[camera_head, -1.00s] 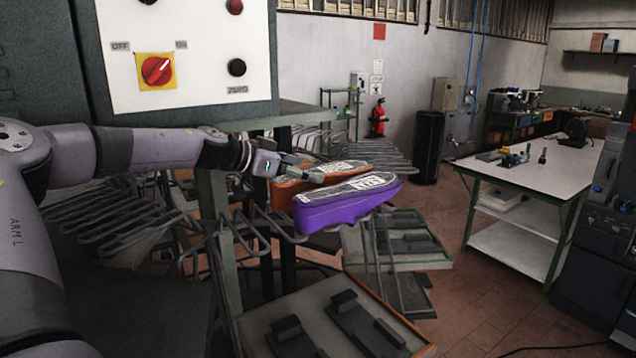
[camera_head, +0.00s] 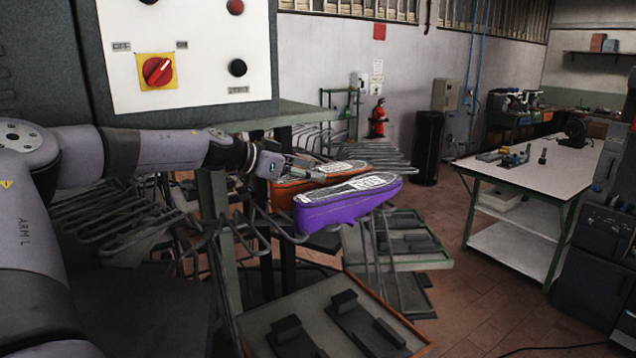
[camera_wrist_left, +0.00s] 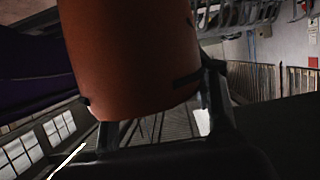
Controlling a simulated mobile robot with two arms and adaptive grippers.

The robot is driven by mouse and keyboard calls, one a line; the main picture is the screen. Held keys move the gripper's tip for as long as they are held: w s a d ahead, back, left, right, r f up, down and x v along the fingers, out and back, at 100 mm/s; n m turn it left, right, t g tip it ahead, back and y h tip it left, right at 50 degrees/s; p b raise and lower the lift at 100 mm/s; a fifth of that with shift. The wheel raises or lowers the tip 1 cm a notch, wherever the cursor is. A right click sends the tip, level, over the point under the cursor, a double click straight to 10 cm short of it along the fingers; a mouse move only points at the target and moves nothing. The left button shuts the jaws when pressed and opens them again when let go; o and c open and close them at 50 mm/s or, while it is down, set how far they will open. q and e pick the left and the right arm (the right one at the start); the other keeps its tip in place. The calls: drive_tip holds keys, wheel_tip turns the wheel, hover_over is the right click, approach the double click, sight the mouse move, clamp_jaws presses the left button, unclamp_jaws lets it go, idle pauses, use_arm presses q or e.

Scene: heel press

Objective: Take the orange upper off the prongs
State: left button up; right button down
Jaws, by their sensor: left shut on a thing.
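The orange upper (camera_head: 290,187) lies on the prongs, partly hidden behind the purple upper (camera_head: 345,203) in the head view. My left gripper (camera_head: 290,163) reaches in from the left and is shut on the orange upper's near end. In the left wrist view the orange upper (camera_wrist_left: 130,50) fills the middle, with dark gripper fingers (camera_wrist_left: 150,105) on both sides of it. The purple upper rests on prongs right beside it, nearer the camera. I cannot tell whether the orange upper touches its prongs. My right gripper is not in view.
Empty wire prongs (camera_head: 120,220) spread to the left under my arm. A control panel (camera_head: 190,50) hangs above. Trays with dark blocks (camera_head: 340,325) stand below right. A white-topped table (camera_head: 545,170) is at the right, with open floor between.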

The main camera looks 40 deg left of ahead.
use_arm(q)
drive_tip(key=c, duration=0.4)
drive_tip(key=shift+c, duration=0.3)
drive_tip(key=shift+r, duration=0.15)
